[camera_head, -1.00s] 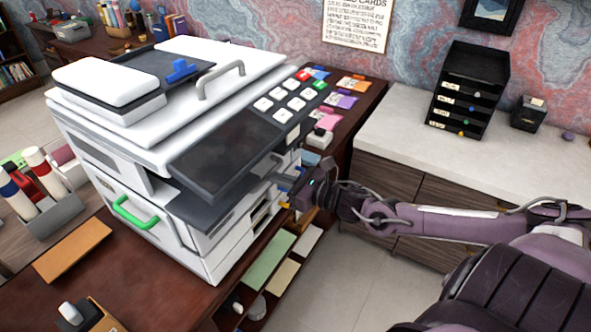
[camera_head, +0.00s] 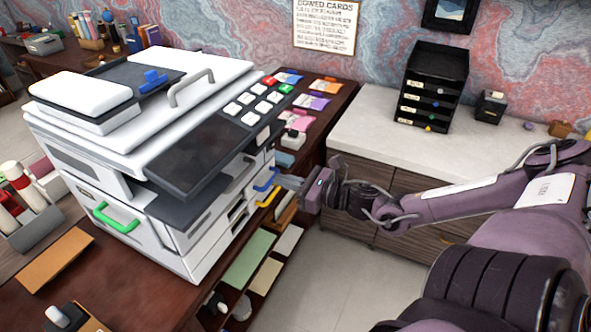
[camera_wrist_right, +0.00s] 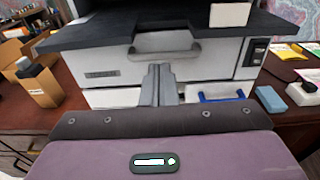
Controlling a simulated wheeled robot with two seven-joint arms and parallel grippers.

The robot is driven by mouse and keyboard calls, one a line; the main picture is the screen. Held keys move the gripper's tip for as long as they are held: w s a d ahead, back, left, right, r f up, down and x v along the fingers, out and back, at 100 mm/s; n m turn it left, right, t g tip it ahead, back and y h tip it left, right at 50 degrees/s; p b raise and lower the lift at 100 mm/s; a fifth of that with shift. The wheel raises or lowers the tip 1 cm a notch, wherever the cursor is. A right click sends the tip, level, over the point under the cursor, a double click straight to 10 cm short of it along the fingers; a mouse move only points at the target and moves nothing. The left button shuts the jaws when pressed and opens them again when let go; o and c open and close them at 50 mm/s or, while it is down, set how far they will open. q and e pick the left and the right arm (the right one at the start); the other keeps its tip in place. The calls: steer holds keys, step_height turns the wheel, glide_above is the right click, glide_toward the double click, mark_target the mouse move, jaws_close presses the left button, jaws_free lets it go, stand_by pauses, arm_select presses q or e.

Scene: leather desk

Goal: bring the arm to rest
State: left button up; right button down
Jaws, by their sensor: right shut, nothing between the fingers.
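My right arm (camera_head: 470,195) reaches in from the right in the head view. My right gripper (camera_head: 290,183) is shut and empty, just off the right side of the large white printer (camera_head: 75,155). In the right wrist view the shut fingers (camera_wrist_right: 159,84) point at the printer's grey-handled drawer front (camera_wrist_right: 105,73). A blue handle (camera_wrist_right: 221,97) shows low on the printer, right of the fingers. I cannot tell from the wrist view whether the fingertips touch the printer. My left gripper is not in view.
The dark wooden desk (camera_head: 135,258) holds the printer. Coloured card stacks (camera_head: 314,101) lie behind it. A white-topped cabinet (camera_head: 380,135) with a black tray tower (camera_head: 433,88) stands at the back right. Open floor (camera_head: 345,275) lies below my right arm.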

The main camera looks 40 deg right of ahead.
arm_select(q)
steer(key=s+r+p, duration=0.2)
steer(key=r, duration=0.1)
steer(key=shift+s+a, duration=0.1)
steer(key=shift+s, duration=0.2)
arm_select(e)
steer(key=shift+s+d+r, duration=0.25)
steer(key=shift+s+r, duration=0.2)
steer(key=shift+s, duration=0.1)
steer(key=shift+s+d+r, duration=0.25)
steer(key=shift+s+r, duration=0.2)
steer(key=shift+s, duration=0.1)
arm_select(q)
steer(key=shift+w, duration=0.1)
